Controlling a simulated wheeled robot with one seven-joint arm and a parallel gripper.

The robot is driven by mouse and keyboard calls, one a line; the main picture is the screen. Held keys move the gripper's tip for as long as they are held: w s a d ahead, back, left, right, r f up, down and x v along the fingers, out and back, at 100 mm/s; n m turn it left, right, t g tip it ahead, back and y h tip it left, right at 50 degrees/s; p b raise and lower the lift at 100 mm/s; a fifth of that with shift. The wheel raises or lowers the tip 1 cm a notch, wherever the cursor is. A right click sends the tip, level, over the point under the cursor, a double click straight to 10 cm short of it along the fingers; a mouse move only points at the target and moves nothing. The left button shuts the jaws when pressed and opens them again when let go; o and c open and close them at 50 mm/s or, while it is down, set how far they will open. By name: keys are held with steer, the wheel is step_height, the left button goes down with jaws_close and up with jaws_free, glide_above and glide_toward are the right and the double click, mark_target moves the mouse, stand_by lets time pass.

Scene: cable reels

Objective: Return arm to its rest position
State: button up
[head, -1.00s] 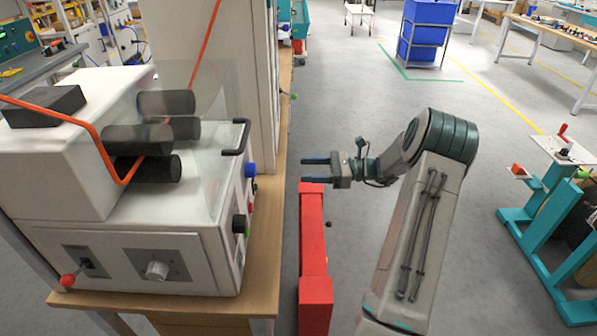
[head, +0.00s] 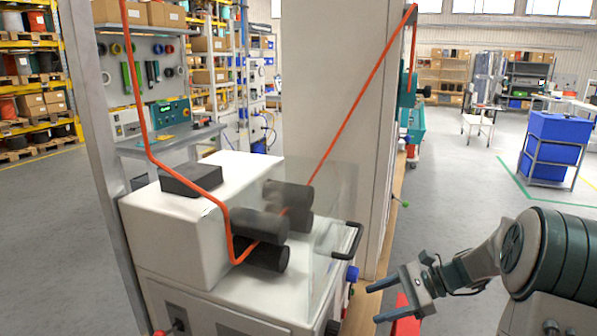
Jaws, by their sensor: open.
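My gripper (head: 377,303) is at the lower right of the head view, at the end of my grey and dark green arm (head: 545,255). Its two fingers point left, apart, with nothing between them. It is in front of the right side of the white machine (head: 185,235), clear of the black handle (head: 351,240) and the blue knob (head: 352,273). The arm is bent, and its lower part is cut off by the picture's edge.
An orange cable (head: 345,125) runs through black rollers (head: 262,225) on the machine. A red object (head: 405,322) shows below my gripper. Blue crates (head: 553,150) stand on a rack at the right. Grey floor (head: 455,180) lies open behind the arm.

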steer(key=s+a+r+n+t+h, duration=0.1)
steer(key=s+a+r+n+h, duration=0.1)
steer(key=s+n+h, duration=0.4)
steer(key=s+a+r+n+t+h, duration=0.1)
steer(key=s+a+r+n+h, duration=0.1)
steer(key=s+n+h, duration=0.4)
steer(key=s+n, duration=0.4)
steer(key=s, duration=0.6)
steer(key=shift+r, duration=0.2)
